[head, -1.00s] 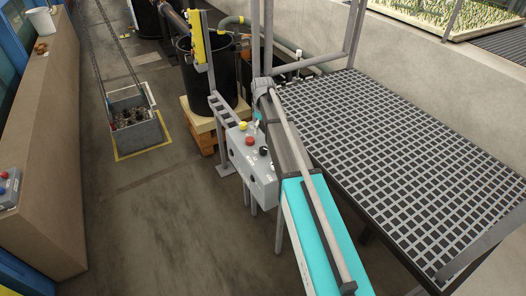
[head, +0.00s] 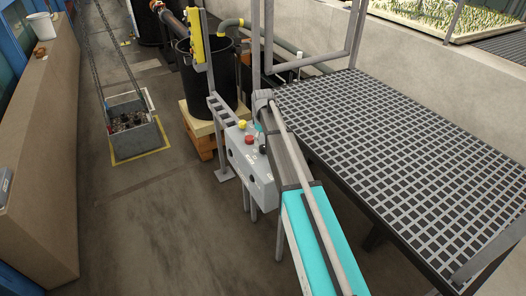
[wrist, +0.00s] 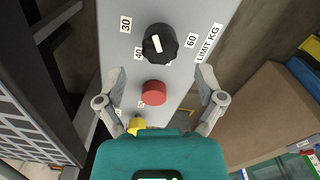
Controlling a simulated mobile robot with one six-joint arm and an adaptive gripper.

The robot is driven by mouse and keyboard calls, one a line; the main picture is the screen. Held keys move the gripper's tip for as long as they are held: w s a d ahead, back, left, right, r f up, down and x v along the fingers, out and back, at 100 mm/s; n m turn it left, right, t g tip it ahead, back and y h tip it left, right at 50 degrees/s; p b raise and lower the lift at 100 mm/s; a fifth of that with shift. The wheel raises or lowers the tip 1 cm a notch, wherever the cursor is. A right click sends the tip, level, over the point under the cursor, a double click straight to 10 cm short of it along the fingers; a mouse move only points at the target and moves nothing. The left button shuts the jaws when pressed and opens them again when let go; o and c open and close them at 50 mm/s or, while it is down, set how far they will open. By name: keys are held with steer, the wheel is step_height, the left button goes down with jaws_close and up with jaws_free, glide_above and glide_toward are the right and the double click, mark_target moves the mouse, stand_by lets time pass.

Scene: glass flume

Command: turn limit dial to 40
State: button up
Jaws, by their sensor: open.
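The limit dial is a black round knob (wrist: 164,52) with a white mark, on a grey panel in the wrist view. Labels 30, 40 and 60 and the words LIMIT KG stand around it. The white mark is a short, steep bar; which number it points to is unclear. My gripper (wrist: 160,78) is open, its two fingertips apart either side of the panel area just below the dial, with nothing between them held. In the head view the grey control box (head: 262,186) is partly covered by my arm, and the gripper cannot be made out clearly.
A red button (wrist: 153,92) and a yellow button (wrist: 136,124) sit below the dial on the same panel. A dark grating platform (head: 400,160) lies right of the box. A black tub (head: 222,95) on a pallet stands behind.

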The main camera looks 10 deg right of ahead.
mark_target(264, 146)
steer(key=shift+f+b, duration=1.75)
steer(key=shift+f, duration=0.35)
steer(key=c, duration=1.1)
steer(key=shift+c, duration=0.2)
steer(key=shift+m, duration=0.5)
steer(key=m, duration=1)
steer(key=shift+d+m, duration=0.1)
steer(key=shift+m, duration=0.2)
